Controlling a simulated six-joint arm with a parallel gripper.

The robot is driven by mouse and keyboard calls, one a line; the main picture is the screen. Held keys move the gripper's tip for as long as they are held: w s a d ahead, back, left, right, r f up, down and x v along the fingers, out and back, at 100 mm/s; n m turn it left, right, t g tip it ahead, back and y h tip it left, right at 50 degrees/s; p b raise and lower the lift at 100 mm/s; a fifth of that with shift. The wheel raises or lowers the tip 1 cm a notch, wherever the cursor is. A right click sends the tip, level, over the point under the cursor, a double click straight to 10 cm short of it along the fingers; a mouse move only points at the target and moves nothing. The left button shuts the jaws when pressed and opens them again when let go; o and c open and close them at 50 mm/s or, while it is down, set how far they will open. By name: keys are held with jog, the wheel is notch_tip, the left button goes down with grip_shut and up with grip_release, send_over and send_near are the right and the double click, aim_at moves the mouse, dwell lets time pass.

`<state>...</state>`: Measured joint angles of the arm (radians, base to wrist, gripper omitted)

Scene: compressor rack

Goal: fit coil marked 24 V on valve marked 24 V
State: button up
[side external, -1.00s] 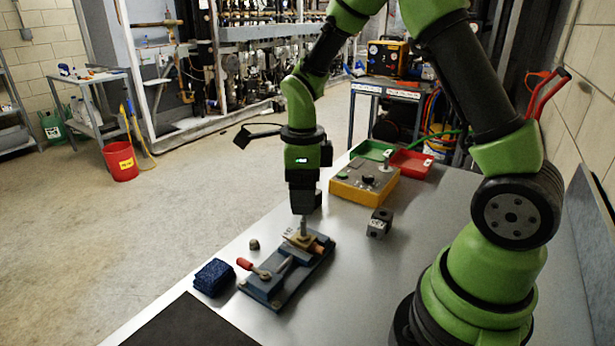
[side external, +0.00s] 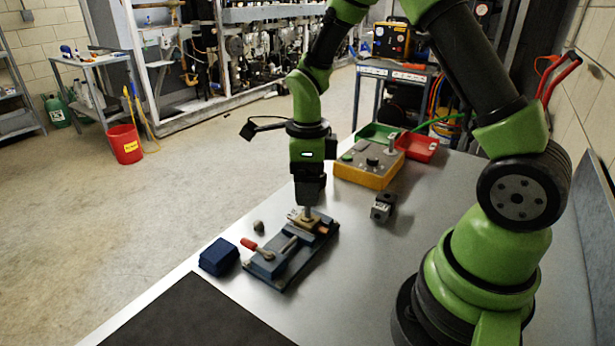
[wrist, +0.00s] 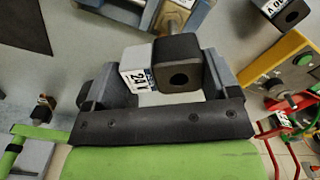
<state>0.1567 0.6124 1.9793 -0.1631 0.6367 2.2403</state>
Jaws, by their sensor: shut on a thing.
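My gripper (side external: 308,190) is shut on a black coil (wrist: 175,62) whose white label reads 24 V in the wrist view. The coil's round hole faces the wrist camera. The coil hangs right above the valve (side external: 306,222), a brass-coloured body with an upright grey stem, clamped in a blue-grey fixture (side external: 266,268). The valve shows partly beyond the coil in the wrist view (wrist: 172,18). I cannot tell whether the stem tip is inside the coil. The valve's marking is not readable.
A second coil (side external: 382,208) lies on the bench right of the fixture; its label is partly cut off in the wrist view (wrist: 284,10). A small nut-like part (side external: 258,226) and a blue block (side external: 218,257) are at left. A yellow box (side external: 368,168) stands behind.

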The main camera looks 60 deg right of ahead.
jog(key=shift+f, duration=0.55)
jog(key=shift+f, duration=0.1)
jog(key=shift+f, duration=1.95)
jog(key=shift+f, duration=0.4)
jog(key=o, duration=0.9)
jog(key=shift+r, duration=0.1)
jog(key=shift+r, duration=3.45)
